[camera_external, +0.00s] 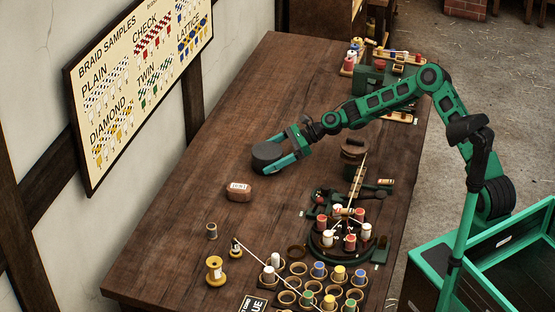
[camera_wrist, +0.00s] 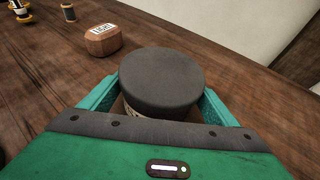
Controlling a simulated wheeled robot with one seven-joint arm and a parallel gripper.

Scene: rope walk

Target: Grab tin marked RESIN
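A round tin with a dark grey lid (camera_external: 266,154) is at my gripper's end, over the far-left part of the table. In the wrist view its lid (camera_wrist: 161,78) fills the space between my two green fingers. My gripper (camera_wrist: 162,88) has one finger against each side of the tin, with no clear gap, and looks shut on it. A sliver of pale label shows under the lid; its words are hidden, so I cannot read RESIN. I cannot tell whether the tin is touching the table.
A brown labelled block (camera_external: 239,191) sits just nearer on the table (camera_external: 180,220). Spools, including a yellow one (camera_external: 215,271), stand further left and front. A round bobbin stand (camera_external: 342,236) and cups of coloured bobbins lie front right. Bare wood surrounds the tin.

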